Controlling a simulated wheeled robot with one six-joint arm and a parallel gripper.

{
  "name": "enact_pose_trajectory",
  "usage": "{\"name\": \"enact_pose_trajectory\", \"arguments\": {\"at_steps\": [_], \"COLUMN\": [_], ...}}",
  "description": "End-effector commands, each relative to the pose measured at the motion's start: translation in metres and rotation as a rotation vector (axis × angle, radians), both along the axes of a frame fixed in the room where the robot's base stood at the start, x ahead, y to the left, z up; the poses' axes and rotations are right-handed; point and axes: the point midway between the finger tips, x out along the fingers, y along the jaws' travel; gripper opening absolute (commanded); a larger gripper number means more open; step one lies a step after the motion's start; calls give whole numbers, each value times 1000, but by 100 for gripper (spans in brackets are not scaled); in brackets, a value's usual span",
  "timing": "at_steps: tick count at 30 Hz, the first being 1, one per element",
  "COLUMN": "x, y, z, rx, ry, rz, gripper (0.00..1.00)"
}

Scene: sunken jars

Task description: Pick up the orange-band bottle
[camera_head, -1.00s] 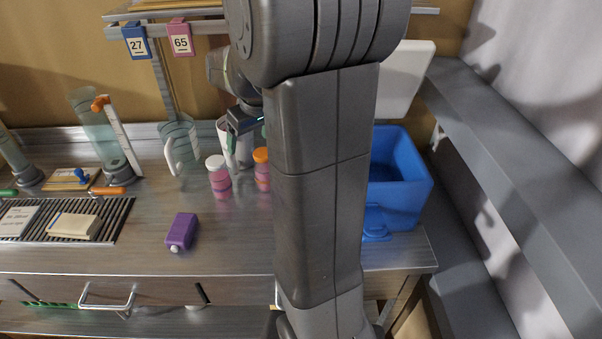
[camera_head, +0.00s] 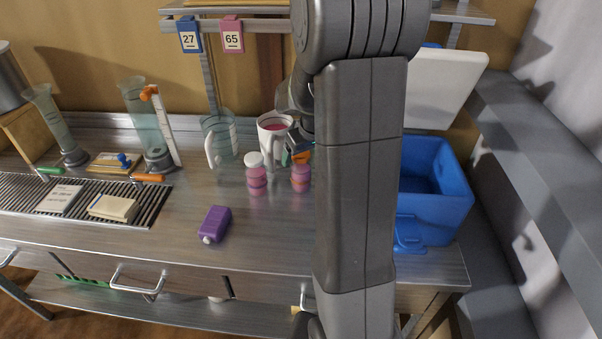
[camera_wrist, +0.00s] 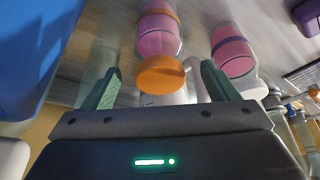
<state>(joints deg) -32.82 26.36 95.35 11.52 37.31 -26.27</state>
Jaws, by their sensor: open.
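The orange-band bottle (camera_head: 300,180) stands upright on the steel bench, pink with an orange cap. In the wrist view the bottle (camera_wrist: 158,42) shows an orange band, with its cap (camera_wrist: 161,75) nearest the camera. My gripper (camera_wrist: 160,72) is open, its two green fingers on either side of the cap; I cannot tell whether they touch it. In the head view my gripper is mostly hidden behind my arm, by the cap.
A white jug (camera_head: 272,130) and a clear jug (camera_head: 218,138) stand behind the bottles. A blue bin (camera_head: 440,205) with a raised white lid (camera_head: 445,88) is to the right. A purple bottle (camera_head: 215,224) lies in front. The front bench between it and the bin is clear.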

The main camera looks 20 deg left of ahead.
Motion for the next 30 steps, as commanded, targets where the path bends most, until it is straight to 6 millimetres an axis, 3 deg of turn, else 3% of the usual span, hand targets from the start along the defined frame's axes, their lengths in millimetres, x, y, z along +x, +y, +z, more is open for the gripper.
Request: {"name": "enact_pose_trajectory", "arguments": {"at_steps": [9, 18, 27, 30], "x": [9, 10, 10, 10], "y": [11, 12, 12, 12], "z": [-34, -38, -37, -37], "rx": [-2, -1, -1, 0], "ry": [2, 0, 1, 0], "rz": [1, 1, 0, 1], "gripper": [81, 81, 22, 22]}}
